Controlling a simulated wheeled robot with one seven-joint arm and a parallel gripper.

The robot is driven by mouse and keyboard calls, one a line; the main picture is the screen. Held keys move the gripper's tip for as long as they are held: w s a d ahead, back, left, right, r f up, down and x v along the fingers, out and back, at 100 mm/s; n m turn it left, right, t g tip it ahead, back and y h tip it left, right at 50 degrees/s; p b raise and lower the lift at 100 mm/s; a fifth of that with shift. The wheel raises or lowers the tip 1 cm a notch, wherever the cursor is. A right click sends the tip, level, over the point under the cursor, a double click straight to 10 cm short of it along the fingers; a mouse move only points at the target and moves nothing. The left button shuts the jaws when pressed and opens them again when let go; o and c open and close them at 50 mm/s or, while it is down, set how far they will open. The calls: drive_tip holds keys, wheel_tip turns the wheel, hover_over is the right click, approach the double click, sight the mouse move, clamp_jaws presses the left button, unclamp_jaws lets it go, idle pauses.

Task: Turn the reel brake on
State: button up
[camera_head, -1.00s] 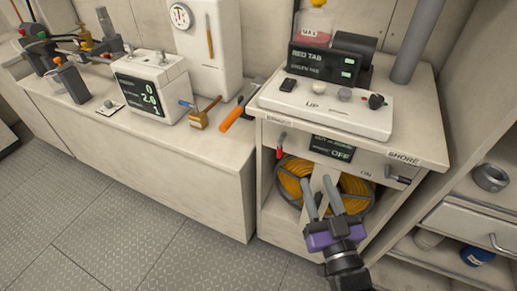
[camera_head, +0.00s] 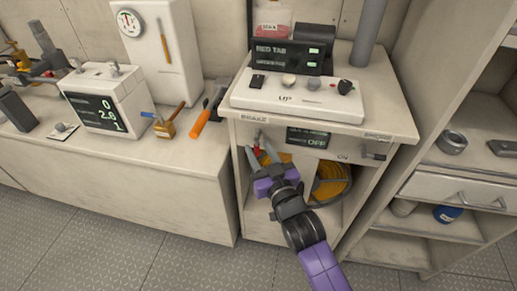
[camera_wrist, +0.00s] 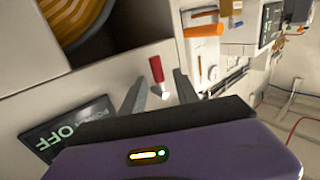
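The reel brake is a small lever with a red handle (camera_head: 257,149) on the cabinet front, below the "BRAKE" label (camera_head: 253,118). In the wrist view the red handle (camera_wrist: 156,69) and its pale base show between the lines of my two fingers. My gripper (camera_head: 259,154) is open in front of the lever, with one finger on each side of it. I cannot tell whether the fingers touch it. A dark display (camera_head: 307,137) to the right reads "OFF"; it also shows in the wrist view (camera_wrist: 68,133).
Another lever (camera_head: 373,155) sits right of the display, near an "ON" label. A yellow hose reel (camera_head: 332,181) is in the open bay below, partly hidden by my arm. The console (camera_head: 300,97) stands on top. Open shelves stand at right; the floor in front is clear.

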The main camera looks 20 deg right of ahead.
drive_tip(key=shift+w, duration=0.4)
drive_tip(key=shift+c, duration=0.5)
clamp_jaws()
idle(0.7)
